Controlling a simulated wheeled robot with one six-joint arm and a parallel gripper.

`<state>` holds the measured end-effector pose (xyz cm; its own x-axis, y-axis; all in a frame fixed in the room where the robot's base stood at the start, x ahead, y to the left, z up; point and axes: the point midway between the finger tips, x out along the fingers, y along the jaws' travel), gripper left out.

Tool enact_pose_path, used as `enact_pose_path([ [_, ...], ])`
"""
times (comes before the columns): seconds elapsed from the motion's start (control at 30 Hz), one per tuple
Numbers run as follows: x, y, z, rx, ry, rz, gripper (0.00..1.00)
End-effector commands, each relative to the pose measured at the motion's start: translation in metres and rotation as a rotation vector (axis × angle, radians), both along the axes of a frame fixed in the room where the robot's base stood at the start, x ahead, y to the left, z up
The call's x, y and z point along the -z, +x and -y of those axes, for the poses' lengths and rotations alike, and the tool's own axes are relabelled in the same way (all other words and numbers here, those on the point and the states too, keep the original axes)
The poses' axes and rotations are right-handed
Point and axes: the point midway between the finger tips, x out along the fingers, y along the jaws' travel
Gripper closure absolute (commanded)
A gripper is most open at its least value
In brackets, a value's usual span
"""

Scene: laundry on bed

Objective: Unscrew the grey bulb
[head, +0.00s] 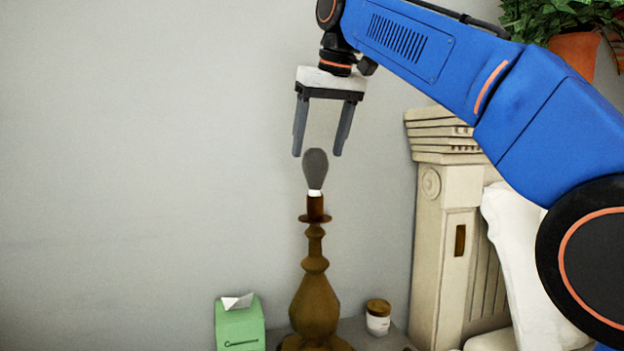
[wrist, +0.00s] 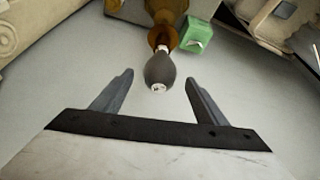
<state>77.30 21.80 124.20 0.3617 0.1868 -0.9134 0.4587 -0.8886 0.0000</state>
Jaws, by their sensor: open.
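The grey bulb (head: 316,170) stands upright in the socket of a brown lamp (head: 315,300). In the wrist view the bulb (wrist: 159,72) lies between and just beyond my fingertips, its rounded end toward me. My gripper (head: 318,155) points down above the bulb, with its two fingers spread to either side and nothing between them. The fingertips are about level with the top of the bulb and do not appear to touch it. In the wrist view my gripper (wrist: 158,76) is open too.
A green tissue box (head: 240,328) stands left of the lamp, and a small jar (head: 378,317) stands to its right on the grey surface. A cream carved bedpost (head: 445,220) rises farther right. A potted plant (head: 560,20) is at the top right. The wall behind is bare.

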Motion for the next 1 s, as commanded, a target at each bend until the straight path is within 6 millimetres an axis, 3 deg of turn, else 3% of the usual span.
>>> enact_pose_path([
  [0.5, 0.069, 0.027, -0.014, 0.0, 0.0, 0.0, 0.33],
  [1.0, 0.081, 0.032, -0.017, 0.0, 0.0, 0.001, 0.33],
])
